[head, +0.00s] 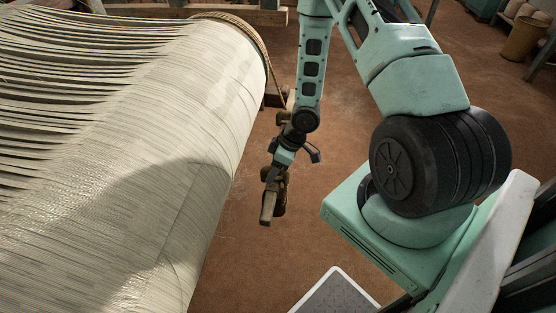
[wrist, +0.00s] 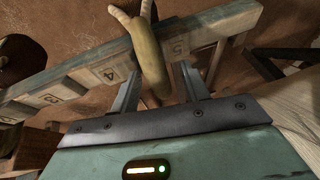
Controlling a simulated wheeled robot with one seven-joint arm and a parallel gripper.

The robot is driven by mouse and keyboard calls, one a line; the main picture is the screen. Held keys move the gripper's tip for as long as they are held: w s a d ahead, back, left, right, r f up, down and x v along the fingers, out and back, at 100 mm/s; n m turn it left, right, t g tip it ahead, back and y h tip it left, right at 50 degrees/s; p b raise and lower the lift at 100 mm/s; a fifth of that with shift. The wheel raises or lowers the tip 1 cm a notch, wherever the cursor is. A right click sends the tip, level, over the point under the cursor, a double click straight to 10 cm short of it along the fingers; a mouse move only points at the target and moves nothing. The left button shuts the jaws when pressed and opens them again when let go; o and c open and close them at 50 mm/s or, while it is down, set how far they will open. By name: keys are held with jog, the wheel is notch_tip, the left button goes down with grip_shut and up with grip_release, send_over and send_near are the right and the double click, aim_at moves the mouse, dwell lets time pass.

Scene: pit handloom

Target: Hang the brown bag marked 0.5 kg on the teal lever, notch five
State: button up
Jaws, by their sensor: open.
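The lever (wrist: 75,88) crosses the wrist view as a worn, greyish-teal beam with numbered plates; 4 and 5 are readable. A tan, rope-like loop (wrist: 150,55) lies over the beam between the plates marked 4 and 5. My gripper (wrist: 157,72) is open, with one finger on each side of the loop. In the head view my gripper (head: 273,172) is low beside the cloth roll, over the lever's end (head: 267,208). A brown bag (head: 280,192) shows just below it, partly hidden. Its weight mark cannot be read.
A large cream warp roll (head: 190,130) fills the left side, close to my gripper. A rope (head: 262,50) runs round its far end. A dark round thing (wrist: 15,62) is at the wrist view's left edge.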

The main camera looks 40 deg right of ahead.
jog(key=p+v, duration=0.9)
jog(key=v, duration=0.8)
jog(key=shift+r, duration=0.1)
jog(key=w+a+r+h, duration=0.4)
jog(key=a+r+h, duration=0.1)
jog(key=a+r, duration=0.85)
jog(key=s+a+r+g, duration=0.1)
jog(key=s+a+r, duration=0.4)
jog(key=s+a, duration=0.2)
jog(key=s+a+r+g+y, duration=0.1)
jog(key=s+a+r, duration=0.4)
jog(key=s+a, duration=0.3)
jog(key=s, duration=0.3)
jog(key=shift+s+a+r+n, duration=0.25)
jog(key=shift+s+n, duration=0.05)
